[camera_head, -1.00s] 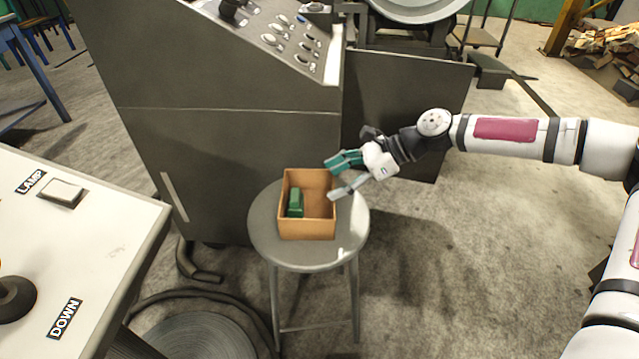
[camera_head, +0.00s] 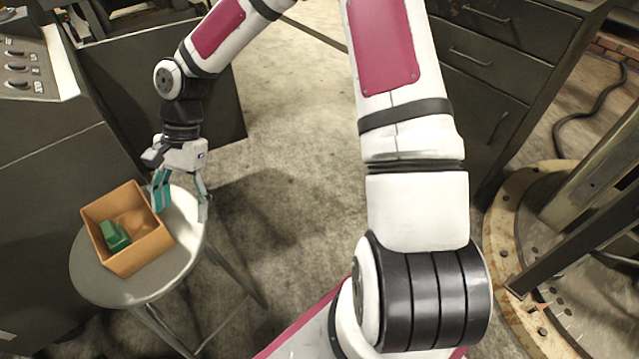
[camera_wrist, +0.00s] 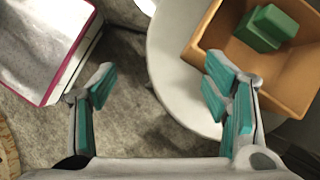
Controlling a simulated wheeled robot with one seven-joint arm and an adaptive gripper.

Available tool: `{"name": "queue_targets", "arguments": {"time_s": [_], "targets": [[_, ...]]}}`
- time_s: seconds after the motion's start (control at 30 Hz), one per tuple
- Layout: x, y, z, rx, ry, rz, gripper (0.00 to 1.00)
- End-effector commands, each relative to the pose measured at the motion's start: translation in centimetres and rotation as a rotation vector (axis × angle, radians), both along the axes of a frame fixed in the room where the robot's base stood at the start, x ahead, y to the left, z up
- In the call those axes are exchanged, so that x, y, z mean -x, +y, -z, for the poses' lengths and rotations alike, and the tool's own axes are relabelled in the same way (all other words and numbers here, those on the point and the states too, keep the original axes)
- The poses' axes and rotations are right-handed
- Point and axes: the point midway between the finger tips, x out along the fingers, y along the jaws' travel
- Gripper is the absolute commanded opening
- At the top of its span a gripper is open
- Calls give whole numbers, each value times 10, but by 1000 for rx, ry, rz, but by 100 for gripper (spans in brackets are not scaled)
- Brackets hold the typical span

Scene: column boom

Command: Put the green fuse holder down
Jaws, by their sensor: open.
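The green fuse holder (camera_head: 115,236) lies inside an open orange-brown box (camera_head: 95,214), toward its left side. The box stands on a round grey stool (camera_head: 192,222). In the wrist view the green fuse holder (camera_wrist: 266,28) shows in the box (camera_wrist: 290,92) at the upper right. My gripper (camera_head: 182,205) is open and empty, beside the box's right wall and over the stool's right edge. In the wrist view its teal-padded fingers (camera_wrist: 162,92) are spread wide, with stool edge and floor between them; one finger overlaps the box's near corner.
A dark cabinet with a control panel (camera_head: 30,70) stands left of the stool. A drawer cabinet (camera_head: 500,60) is at the upper right, and a round rusty base plate (camera_head: 505,250) at the right. Concrete floor (camera_head: 290,180) between them is clear.

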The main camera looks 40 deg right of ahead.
Motion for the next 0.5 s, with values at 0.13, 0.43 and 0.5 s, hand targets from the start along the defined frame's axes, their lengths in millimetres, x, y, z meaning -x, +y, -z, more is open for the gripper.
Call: {"name": "queue_targets", "arguments": {"time_s": [0.13,0.43,0.5], "targets": [[28,-30,-16,156,-46,-177,69],[80,-88,-76,382,-101,-447,69],[93,-98,-94,418,-114,-496,69]]}}
